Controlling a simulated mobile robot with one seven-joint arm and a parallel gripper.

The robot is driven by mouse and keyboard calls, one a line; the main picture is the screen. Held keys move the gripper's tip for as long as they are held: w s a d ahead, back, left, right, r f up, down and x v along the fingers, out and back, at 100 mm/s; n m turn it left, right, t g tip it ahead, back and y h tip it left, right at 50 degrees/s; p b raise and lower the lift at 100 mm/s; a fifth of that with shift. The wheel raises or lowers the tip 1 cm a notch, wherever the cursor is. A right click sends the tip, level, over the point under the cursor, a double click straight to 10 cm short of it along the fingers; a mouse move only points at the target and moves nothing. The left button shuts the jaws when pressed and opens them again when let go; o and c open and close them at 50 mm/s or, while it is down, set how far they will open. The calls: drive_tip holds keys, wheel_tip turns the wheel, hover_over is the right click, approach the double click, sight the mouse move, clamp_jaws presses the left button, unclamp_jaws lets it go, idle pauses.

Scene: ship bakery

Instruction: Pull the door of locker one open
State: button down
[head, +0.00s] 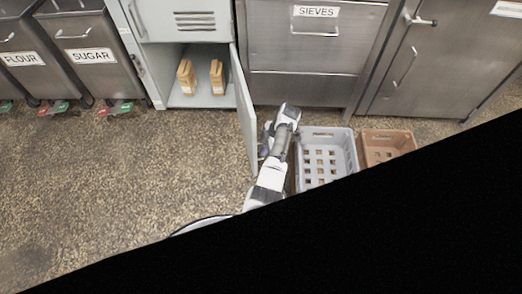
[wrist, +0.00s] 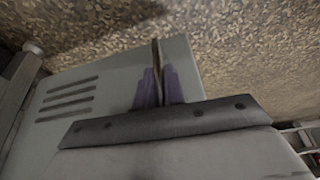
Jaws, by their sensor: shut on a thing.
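The pale grey-green locker door (head: 243,105) stands swung wide open, roughly square to the locker front. No locker number is readable. My gripper (head: 263,152) is low, at the free edge of the door. In the wrist view the purple fingers (wrist: 158,88) lie on either side of the door edge, shut on it. The vented door face (wrist: 105,82) shows there too. My arm partly hides the door's lower outer end.
A grey plastic crate (head: 343,141) and a brown crate (head: 398,142) stand on the floor to the right of my arm. The sieves cabinet (head: 305,86) is behind. Flour and sugar bins (head: 92,57) stand left. The speckled floor (head: 130,165) at left is clear.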

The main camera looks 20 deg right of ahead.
drive_tip(key=shift+d, duration=0.1)
drive_tip(key=c, duration=1.5)
unclamp_jaws()
drive_tip(key=shift+r, duration=0.1)
drive_tip(key=p+v, duration=0.3)
drive_tip(key=v, duration=1)
drive_tip(key=shift+r, duration=0.4)
